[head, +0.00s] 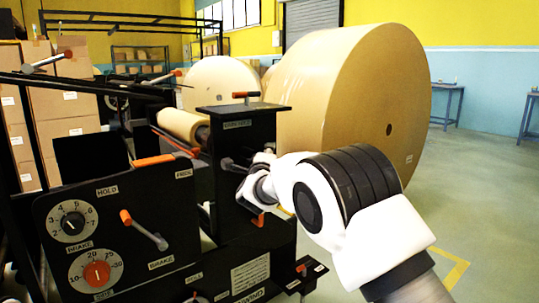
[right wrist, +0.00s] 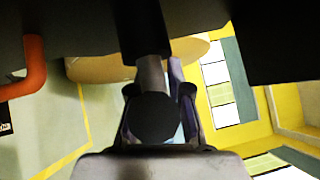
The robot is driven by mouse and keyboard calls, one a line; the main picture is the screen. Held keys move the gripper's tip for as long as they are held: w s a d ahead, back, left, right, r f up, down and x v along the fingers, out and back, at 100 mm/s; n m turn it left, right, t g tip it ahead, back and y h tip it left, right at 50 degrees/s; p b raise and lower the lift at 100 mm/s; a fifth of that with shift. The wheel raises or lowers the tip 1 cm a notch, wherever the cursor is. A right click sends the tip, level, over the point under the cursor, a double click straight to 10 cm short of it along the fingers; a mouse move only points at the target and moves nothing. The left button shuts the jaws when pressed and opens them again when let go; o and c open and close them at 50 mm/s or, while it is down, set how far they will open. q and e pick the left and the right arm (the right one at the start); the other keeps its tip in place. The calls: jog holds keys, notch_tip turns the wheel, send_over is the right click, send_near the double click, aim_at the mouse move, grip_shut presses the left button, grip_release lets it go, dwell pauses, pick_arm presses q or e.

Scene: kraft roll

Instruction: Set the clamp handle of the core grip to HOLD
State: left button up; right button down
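The core grip is a black upright housing (head: 236,145) with a white label, standing in front of the big kraft roll. Its clamp handle (head: 233,166) sticks out from the housing's face toward my right gripper (head: 262,177). In the right wrist view the handle shows as a grey shaft with a dark round end (right wrist: 155,118). The right gripper's fingers (right wrist: 158,92) are close in on both sides of it and look shut on it. The fingertips are partly hidden behind the handle. I cannot read which setting the handle is at. My left gripper is not in view.
A black control panel (head: 130,240) with dials, a HOLD label (head: 107,190) and an orange-tipped brake lever (head: 145,231) stands left of the housing. The large kraft roll (head: 345,90) is behind my right arm. Stacked cartons (head: 75,115) are at the left; open floor lies at the right.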

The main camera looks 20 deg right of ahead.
jog(key=shift+f, duration=0.1)
dwell(0.3)
jog(key=a+r+n+t+y, duration=0.1)
jog(key=n+t+y, duration=0.1)
jog(key=n+y, duration=0.4)
jog(key=s+a+r+n+t+y+b, duration=0.1)
jog(key=n+t+y, duration=0.2)
jog(key=n, duration=0.9)
jog(key=a+r+n+t+y+b, duration=0.1)
jog(key=a+r+n+t+y, duration=0.1)
jog(key=n+y, duration=0.7)
jog(key=shift+s+r+y, duration=0.1)
jog(key=shift+s+y, duration=0.1)
jog(key=shift+y, duration=0.4)
jog(key=shift+s+a+n+g+y, duration=0.15)
jog(key=shift+n+g+y, duration=0.2)
jog(key=shift+n+y, duration=0.6)
jog(key=shift+w+a+n+g+y, duration=0.1)
jog(key=shift+n+g+y, duration=0.25)
jog(key=shift+n+y, duration=0.55)
jog(key=shift+n, duration=0.35)
jog(key=c, duration=1.2)
grip_release()
